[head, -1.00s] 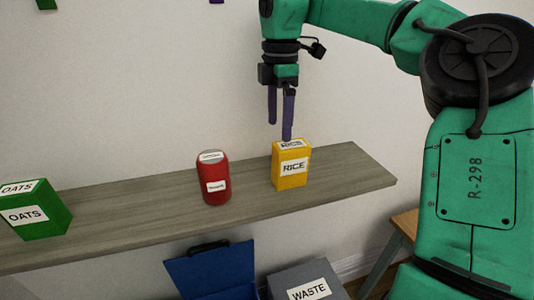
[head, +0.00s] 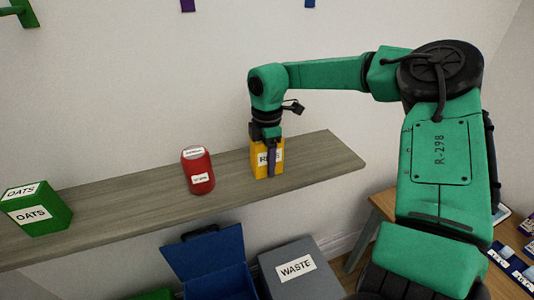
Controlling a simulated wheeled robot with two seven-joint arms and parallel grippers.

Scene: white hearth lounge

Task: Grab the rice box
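The yellow rice box (head: 260,168) stands upright on the grey wooden shelf (head: 310,160), near its right end. My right gripper (head: 271,170) has come down over the box from above. One purple finger runs down the front of the box and covers part of its label. The other finger is hidden, so I cannot tell whether the fingers press on the box. My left gripper is not in view.
A red can (head: 198,172) stands on the shelf left of the rice box, and a green oats box (head: 38,208) is at the far left. Below are an open blue bin (head: 212,262) and a grey waste bin (head: 300,270). A wooden table (head: 385,205) is at the right.

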